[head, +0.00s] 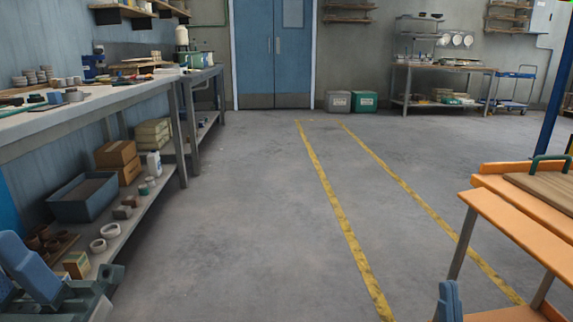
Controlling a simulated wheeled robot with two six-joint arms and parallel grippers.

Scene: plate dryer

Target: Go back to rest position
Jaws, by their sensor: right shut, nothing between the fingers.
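My right gripper (449,302) shows only in part at the bottom edge of the head view, right of the middle. Its blue tips are together, with nothing seen between them. It is in front of the orange-topped table (500,215) at the right, and I see no contact. Several white plates (457,40) stand upright on a rack above the far table (440,68), well away from me.
A long workbench (90,112) with a loaded lower shelf runs along the left. A wooden board (545,188) with a green handle lies on the orange table. Two bins (363,101) stand beside the blue door (272,55). The grey floor (240,220) between is clear.

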